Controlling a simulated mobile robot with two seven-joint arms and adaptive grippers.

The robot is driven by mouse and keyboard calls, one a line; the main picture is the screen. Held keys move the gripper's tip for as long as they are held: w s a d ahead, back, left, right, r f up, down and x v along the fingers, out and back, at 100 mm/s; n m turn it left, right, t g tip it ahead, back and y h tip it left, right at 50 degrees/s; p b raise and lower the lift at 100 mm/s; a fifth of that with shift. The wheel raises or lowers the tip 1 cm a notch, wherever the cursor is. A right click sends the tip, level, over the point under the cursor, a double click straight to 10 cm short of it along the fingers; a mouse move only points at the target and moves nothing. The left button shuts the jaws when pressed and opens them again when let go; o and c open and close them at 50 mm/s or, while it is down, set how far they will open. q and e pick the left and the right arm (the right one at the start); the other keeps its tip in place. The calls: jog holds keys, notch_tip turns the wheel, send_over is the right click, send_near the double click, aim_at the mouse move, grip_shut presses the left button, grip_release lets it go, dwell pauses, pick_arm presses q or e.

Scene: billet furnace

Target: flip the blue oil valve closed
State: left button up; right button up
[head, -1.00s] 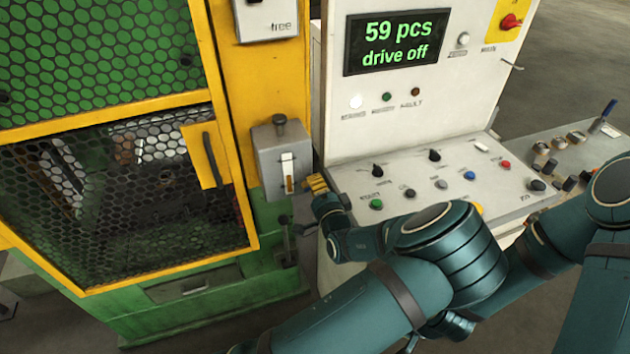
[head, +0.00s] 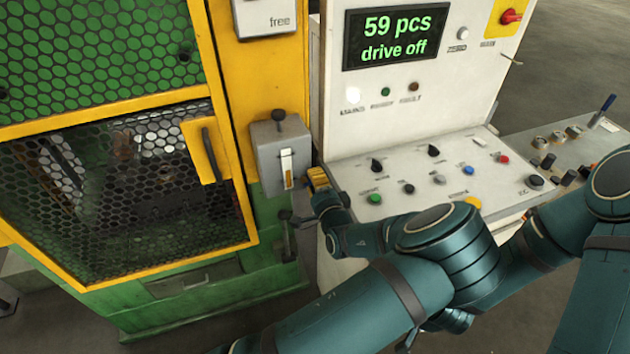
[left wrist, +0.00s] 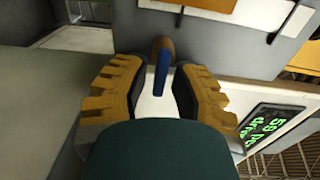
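The blue valve handle (left wrist: 161,73) shows in the left wrist view, sticking out from a brown round fitting (left wrist: 162,46) on a grey surface. My left gripper (left wrist: 157,95) is open, with one yellow finger on each side of the handle. Gaps show beside the handle, so the fingers do not appear closed on it. In the head view my left gripper (head: 318,178) is just right of the grey box (head: 269,155) with a sight glass. The valve cannot be made out there. My right gripper is not in view.
The white control console (head: 440,180) with knobs and buttons stands close to the right of my left gripper. A dark lever (head: 289,240) is below the grey box. A yellow-framed mesh door (head: 120,195) is at the left.

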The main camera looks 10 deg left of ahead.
pick_arm(q)
jog(key=shift+o, duration=0.4)
jog(key=v, duration=1.2)
jog(key=shift+f, duration=0.15)
jog(key=s+a+f+n+g+h+b, duration=0.1)
jog(key=s+a+f+n+g+h, duration=0.2)
jog(key=f, duration=0.5)
jog(key=s+a+f+n+g+h, duration=0.2)
jog(key=f+g, duration=0.3)
jog(key=f, duration=0.3)
jog(key=s+d+f+n+g+h+b, duration=0.1)
jog(key=s+d+n+g+h, duration=0.2)
jog(key=s+n+g+h, duration=0.2)
jog(key=shift+s+f+n+h+b, duration=0.2)
jog(key=shift+s+n+h+b, duration=0.1)
jog(key=shift+s+n+h, duration=1.65)
